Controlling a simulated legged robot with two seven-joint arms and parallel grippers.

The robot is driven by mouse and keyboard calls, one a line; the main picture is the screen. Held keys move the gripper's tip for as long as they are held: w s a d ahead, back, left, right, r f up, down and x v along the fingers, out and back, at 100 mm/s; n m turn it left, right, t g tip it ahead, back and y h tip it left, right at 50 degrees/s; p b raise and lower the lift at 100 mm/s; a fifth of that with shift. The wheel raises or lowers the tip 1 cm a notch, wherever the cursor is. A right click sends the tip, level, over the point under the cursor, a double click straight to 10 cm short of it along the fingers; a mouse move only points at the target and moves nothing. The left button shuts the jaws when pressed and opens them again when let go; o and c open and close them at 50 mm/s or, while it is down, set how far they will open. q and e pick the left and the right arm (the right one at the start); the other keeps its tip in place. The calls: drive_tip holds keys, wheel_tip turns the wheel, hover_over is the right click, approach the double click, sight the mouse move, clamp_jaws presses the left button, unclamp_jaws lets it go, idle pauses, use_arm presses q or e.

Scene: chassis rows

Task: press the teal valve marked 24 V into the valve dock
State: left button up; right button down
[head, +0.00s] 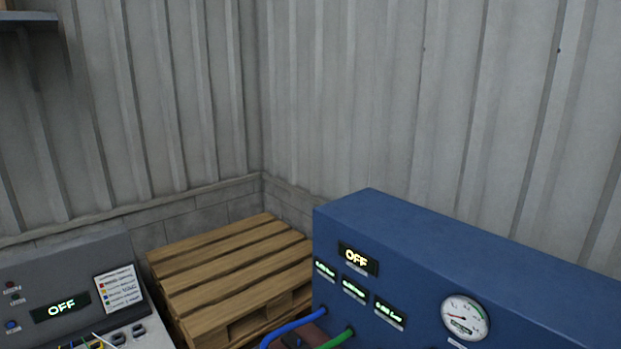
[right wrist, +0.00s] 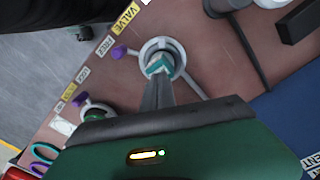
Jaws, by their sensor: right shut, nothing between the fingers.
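In the right wrist view a small teal block, likely the valve (right wrist: 158,66), sits inside a grey ring-shaped dock (right wrist: 176,47) on a reddish-brown bench top. No 24 V marking can be read on it. My right gripper (right wrist: 161,80) is shut and empty, its fingertips right at the near side of the teal block. I cannot tell whether they touch it, or how deep it sits. A yellow label reading VALVE (right wrist: 127,16) is beside the dock. The head view shows neither gripper, and my left gripper is in no view.
A purple knob (right wrist: 119,52) is beside the dock. A second grey ring (right wrist: 97,109) stands lower left. A blue panel (head: 430,260) with a gauge and an OFF display, a grey console (head: 75,265) also showing OFF, and a wooden pallet (head: 225,265) are in the head view.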

drive_tip(key=shift+f+b, duration=0.8)
drive_tip(key=shift+f, duration=0.2)
drive_tip(key=shift+s+r, duration=0.1)
wheel_tip(320, 180, up, 3)
drive_tip(key=p, duration=0.3)
wheel_tip(320, 180, up, 3)
drive_tip(key=p, duration=0.3)
idle(0.4)
